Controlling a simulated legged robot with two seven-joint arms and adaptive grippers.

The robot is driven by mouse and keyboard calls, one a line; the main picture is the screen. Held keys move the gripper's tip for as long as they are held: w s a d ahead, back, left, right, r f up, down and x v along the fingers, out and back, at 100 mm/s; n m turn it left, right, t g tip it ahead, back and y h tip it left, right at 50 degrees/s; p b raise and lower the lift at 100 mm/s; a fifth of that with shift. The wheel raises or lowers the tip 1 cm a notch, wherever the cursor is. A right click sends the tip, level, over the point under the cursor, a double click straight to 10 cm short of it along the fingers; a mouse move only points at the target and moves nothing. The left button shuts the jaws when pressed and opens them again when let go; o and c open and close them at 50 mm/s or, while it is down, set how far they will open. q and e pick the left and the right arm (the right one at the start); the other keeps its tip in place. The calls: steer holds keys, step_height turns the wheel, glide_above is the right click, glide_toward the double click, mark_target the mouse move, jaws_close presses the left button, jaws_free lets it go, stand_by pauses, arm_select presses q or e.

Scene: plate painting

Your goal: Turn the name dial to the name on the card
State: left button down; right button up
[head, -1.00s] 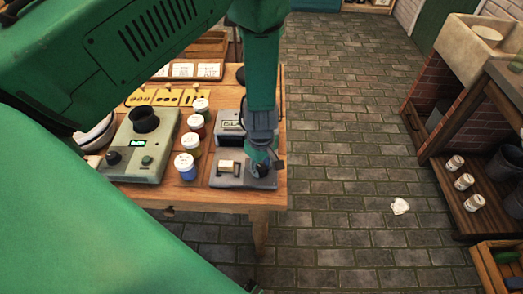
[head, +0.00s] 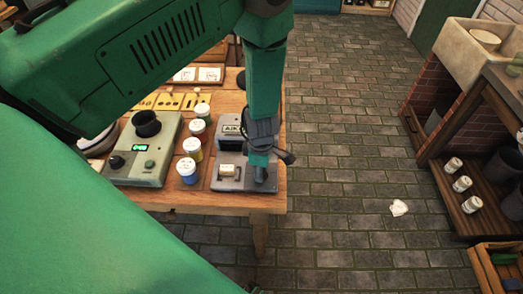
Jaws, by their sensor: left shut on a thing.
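The grey name device (head: 219,183) sits at the right front corner of the wooden table. Its upper window (head: 232,130) shows dark letters on a pale strip, too small to read surely; they look like they begin with "A". A small cream block (head: 228,170) sits on its base. My left gripper (head: 261,170) points down at the right part of the base and is shut on the name dial, which is mostly hidden behind its fingers. I cannot tell which of the white cards (head: 208,74) at the back carries the name. My right gripper is out of view.
A grey-green machine (head: 145,170) with a black cup and a lit green display stands left of the device. Several white-lidded paint jars (head: 186,172) stand between them, close to the device. The stone floor at right is clear except a small white piece (head: 398,208).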

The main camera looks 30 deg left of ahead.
arm_select(q)
steer(key=shift+w+r, duration=0.15)
steer(key=shift+w, duration=0.2)
steer(key=c, duration=1.2)
jaws_free()
steer(key=shift+s, duration=0.15)
steer(key=shift+r, duration=0.1)
step_height(320, 180, up, 12)
steer(key=shift+f, duration=0.2)
